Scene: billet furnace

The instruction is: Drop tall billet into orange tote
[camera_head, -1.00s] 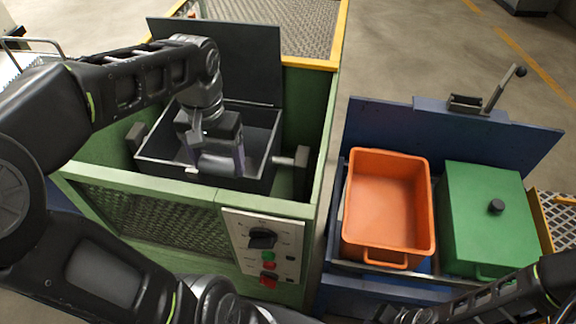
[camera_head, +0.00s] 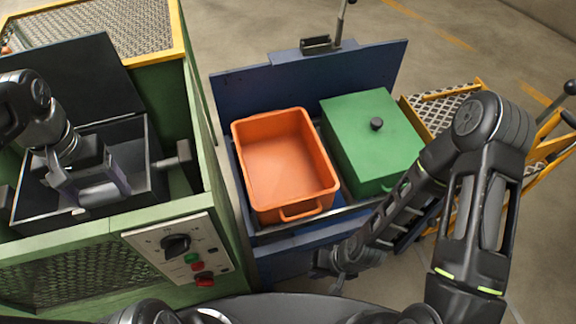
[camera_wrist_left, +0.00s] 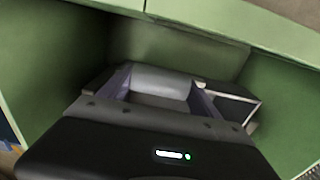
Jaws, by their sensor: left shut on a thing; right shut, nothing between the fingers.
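A grey cylindrical billet (camera_head: 101,195) lies sideways between the fingers of my left gripper (camera_head: 92,184), which is shut on it. The left wrist view also shows the billet (camera_wrist_left: 162,82) between the two fingers. Gripper and billet are inside the dark open box of the green furnace; I cannot tell whether the billet touches its floor. The open, empty orange tote (camera_head: 288,165) stands to the right of the furnace. My right gripper (camera_head: 338,284) is low in front of the blue stand, small in view, shut and empty.
The green furnace (camera_head: 75,265) has a control panel (camera_head: 180,250) and a raised dark lid (camera_head: 75,85). A green lidded box (camera_head: 370,140) is right of the tote. A blue raised panel (camera_head: 310,80) stands behind both. A yellow-framed cart (camera_head: 440,105) is at right.

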